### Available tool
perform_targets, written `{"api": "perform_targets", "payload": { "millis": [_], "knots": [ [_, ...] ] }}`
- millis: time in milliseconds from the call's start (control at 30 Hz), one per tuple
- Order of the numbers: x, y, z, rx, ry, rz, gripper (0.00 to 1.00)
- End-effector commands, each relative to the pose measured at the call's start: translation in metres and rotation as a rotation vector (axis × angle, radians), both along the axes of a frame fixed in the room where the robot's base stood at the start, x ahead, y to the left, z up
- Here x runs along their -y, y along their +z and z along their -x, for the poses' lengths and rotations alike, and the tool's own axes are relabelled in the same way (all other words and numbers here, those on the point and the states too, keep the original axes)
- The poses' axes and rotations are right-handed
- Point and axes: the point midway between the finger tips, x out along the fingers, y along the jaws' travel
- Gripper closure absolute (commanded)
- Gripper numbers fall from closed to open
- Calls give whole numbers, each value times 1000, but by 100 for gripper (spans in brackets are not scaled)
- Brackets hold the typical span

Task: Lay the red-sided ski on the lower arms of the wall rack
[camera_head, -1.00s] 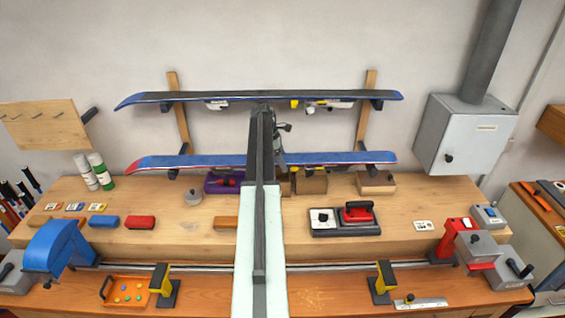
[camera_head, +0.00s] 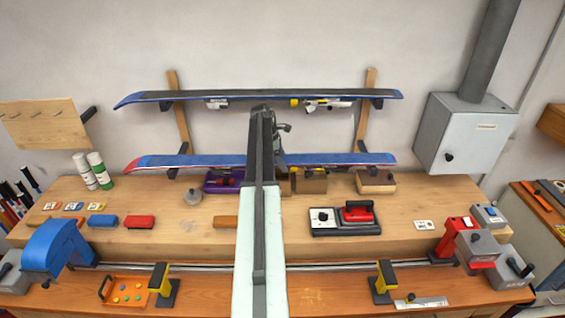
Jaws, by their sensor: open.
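The red-sided ski (camera_head: 200,161), blue and red with a red left tip, lies level across the lower arms of the wall rack (camera_head: 182,128). Its left part rests at the left lower arm (camera_head: 172,174) and its right part at the right lower arm (camera_head: 369,171). My arm hides a short stretch of its middle. My gripper (camera_head: 280,150) is open at the ski's middle, just right of the arm link and partly hidden by it. I cannot tell whether its fingers touch the ski.
A blue-edged dark ski (camera_head: 230,97) lies on the upper rack arms, with bindings hanging below. A grey box (camera_head: 462,138) is on the right wall.

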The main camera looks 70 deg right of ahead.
Motion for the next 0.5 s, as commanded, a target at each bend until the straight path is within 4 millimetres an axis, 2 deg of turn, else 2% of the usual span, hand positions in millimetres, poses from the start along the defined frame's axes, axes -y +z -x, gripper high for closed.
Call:
{"api": "perform_targets", "payload": {
  "millis": [33,100,133,500],
  "knots": [
    [-1,-1,0,1,-1,-3,33],
    [-1,-1,0,1,-1,-3,13],
    [-1,-1,0,1,-1,-3,10],
    [-1,3,-1,1,-1,-2,10]
  ]
}}
